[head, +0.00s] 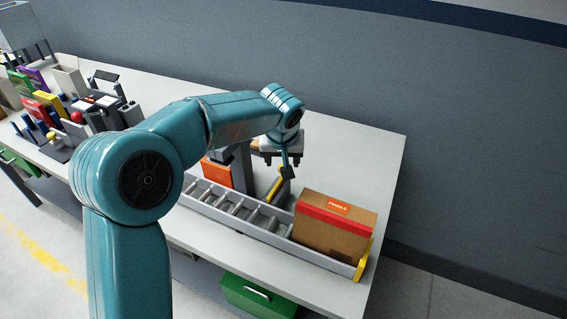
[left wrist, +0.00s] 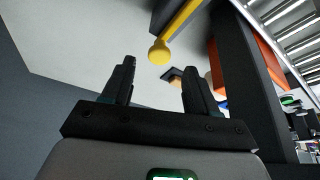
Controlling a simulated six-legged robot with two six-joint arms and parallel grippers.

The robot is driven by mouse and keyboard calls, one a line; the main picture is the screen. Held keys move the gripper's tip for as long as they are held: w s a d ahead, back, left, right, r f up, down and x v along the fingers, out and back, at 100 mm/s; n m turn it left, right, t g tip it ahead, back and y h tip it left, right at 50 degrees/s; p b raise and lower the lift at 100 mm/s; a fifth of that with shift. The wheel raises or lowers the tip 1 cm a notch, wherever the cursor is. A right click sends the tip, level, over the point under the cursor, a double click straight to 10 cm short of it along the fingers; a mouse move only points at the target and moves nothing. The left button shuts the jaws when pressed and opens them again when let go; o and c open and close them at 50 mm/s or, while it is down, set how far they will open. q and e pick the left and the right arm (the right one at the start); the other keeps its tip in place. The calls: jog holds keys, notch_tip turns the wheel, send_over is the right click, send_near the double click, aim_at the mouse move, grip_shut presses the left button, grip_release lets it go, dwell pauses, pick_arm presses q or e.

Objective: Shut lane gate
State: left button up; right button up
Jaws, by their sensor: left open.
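A roller lane (head: 240,212) runs along the table. A yellow bar (head: 273,186) stands tilted behind the lane, close to a dark post; I take it for part of the lane gate. In the left wrist view a yellow bar (left wrist: 180,22) ends in a round knob (left wrist: 159,52). My left gripper (head: 287,172) is over the table behind the lane, near the yellow bar. In the wrist view its fingers (left wrist: 158,75) are apart and empty, and the knob appears just beyond the fingertips, not between them. My right gripper is not in view.
A cardboard box (head: 334,228) with a red band sits at the lane's right end, by a yellow end piece (head: 362,260). An orange panel (head: 216,173) is beside the dark post (head: 241,166). Several items crowd the table's left; its right back part (head: 360,150) is clear.

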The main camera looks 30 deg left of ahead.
aim_at(277, 182)
pick_arm(q)
jog(key=x, duration=0.4)
jog(key=shift+w+d, duration=0.1)
jog(key=shift+w, duration=0.05)
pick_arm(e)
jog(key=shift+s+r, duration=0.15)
